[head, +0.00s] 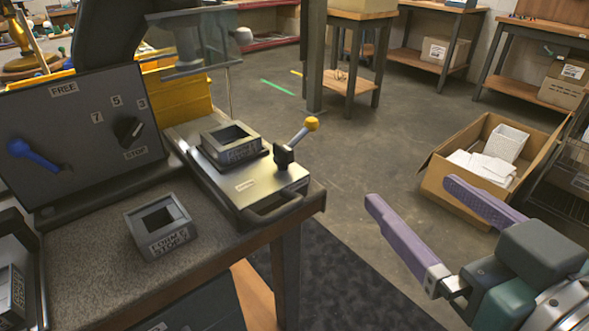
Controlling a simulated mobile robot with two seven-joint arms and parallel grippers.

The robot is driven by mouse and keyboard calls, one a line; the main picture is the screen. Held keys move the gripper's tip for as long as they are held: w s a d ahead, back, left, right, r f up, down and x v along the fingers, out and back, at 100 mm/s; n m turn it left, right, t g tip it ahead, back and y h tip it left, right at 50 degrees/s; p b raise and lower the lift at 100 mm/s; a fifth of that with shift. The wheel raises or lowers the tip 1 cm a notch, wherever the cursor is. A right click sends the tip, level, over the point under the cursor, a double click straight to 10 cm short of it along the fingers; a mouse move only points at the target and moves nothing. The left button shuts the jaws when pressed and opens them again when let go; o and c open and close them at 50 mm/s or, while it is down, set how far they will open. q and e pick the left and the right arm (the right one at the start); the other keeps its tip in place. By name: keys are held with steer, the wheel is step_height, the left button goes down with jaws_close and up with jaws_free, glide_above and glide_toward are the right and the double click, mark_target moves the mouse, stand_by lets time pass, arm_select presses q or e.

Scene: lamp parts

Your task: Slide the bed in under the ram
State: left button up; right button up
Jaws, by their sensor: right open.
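The ram is not clearly visible; a clear guard (195,45) and dark machine parts cover that area at upper left. My right gripper (407,191) has purple fingers spread apart, empty, right of the bed and clear of it. My left gripper is not in view.
A second square block (158,225) lies on the workbench (85,262). A panel (85,130) with a blue lever and a black knob stands behind it. An open cardboard box (445,172) is on the floor at right. Floor between bench and box is clear.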

mark_target(283, 215)
steer(key=s+a+f+n+g+y+b, duration=0.1)
steer(key=s+a+f+n+y+b, duration=0.1)
steer(key=a+f+n+y+b, duration=0.35)
arm_select(q)
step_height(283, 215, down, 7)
steer(key=p, duration=0.1)
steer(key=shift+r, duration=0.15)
arm_select(e)
steer(key=shift+m+y, duration=0.55)
steer(key=shift+y, duration=0.3)
steer(key=x, duration=0.3)
steer(key=s+a+x, duration=0.1)
steer(key=x, duration=0.3)
steer(key=a+x, duration=0.1)
steer(key=x, duration=0.2)
steer(key=shift+a+r, duration=0.1)
steer(key=shift+a, duration=0.05)
steer(key=shift+c, duration=0.2)
jaws_close()
